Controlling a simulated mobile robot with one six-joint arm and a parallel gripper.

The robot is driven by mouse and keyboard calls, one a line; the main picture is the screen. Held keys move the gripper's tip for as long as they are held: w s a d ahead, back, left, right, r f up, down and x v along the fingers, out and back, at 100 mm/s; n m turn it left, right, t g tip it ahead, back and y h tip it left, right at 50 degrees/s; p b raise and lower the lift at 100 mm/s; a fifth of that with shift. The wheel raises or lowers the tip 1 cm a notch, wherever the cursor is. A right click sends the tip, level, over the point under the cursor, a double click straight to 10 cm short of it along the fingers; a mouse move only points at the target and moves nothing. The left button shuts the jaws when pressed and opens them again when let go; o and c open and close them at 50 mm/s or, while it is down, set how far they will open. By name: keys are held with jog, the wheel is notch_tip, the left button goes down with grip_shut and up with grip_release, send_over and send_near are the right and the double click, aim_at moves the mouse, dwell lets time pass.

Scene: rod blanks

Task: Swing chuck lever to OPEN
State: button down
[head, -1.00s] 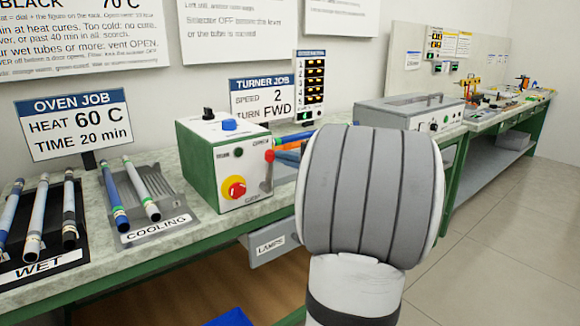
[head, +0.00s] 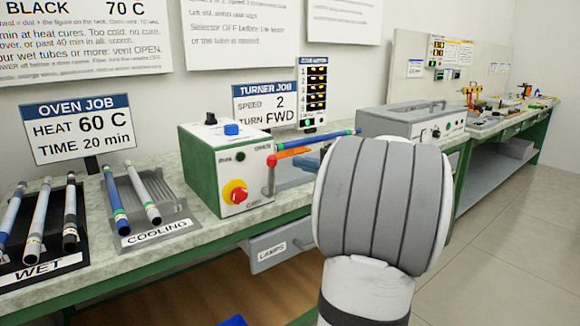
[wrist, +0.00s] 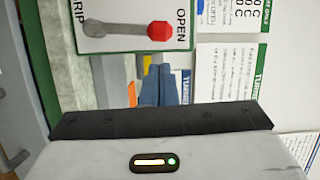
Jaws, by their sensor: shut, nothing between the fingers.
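The chuck lever (head: 268,180) is on the right edge of the front of the green-and-white turner box (head: 215,160). Its red knob is at the top, near OPEN. In the wrist view the grey lever (wrist: 125,31) lies across its plate, with the red knob (wrist: 160,31) beside OPEN and its other end towards GRIP. My gripper (wrist: 159,70) shows in the wrist view as two blue fingers close together, shut and empty. It is apart from the knob, below it in that picture. In the head view my own arm hides most of the gripper.
A blue and green rod (head: 335,136) and an orange piece (head: 290,152) lie right of the box. The cooling rack (head: 160,205) and wet rack (head: 50,240) hold rods at left. A grey case (head: 400,118) stands behind my arm. The lamps drawer (head: 275,248) is below.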

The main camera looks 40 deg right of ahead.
jog(key=p+v, duration=0.1)
jog(key=v, duration=0.8)
jog(key=shift+s+p, duration=0.35)
jog(key=shift+s, duration=0.05)
jog(key=shift+d+f, duration=0.1)
jog(key=shift+d, duration=0.05)
jog(key=w+a+r+n+g+y+p, duration=0.15)
jog(key=a+g+p, duration=0.4)
jog(key=a, duration=0.55)
jog(key=w+a+r+n+g+y+p, duration=0.15)
jog(key=a+n+g+p, duration=0.35)
jog(key=a, duration=0.6)
jog(key=s+a+r+n+g+h+p, duration=0.2)
jog(key=s+a+r+n+h+p, duration=0.1)
jog(key=p, duration=0.5)
jog(key=s+a+r+n+g+h+p, duration=0.2)
jog(key=s+a+r+n+h+p, duration=0.1)
jog(key=s+a+p, duration=0.5)
jog(key=shift+a+n+h+p, duration=0.55)
jog(key=shift+a+n+h, duration=0.25)
jog(key=shift+h, duration=0.3)
jog(key=shift+s, duration=0.15)
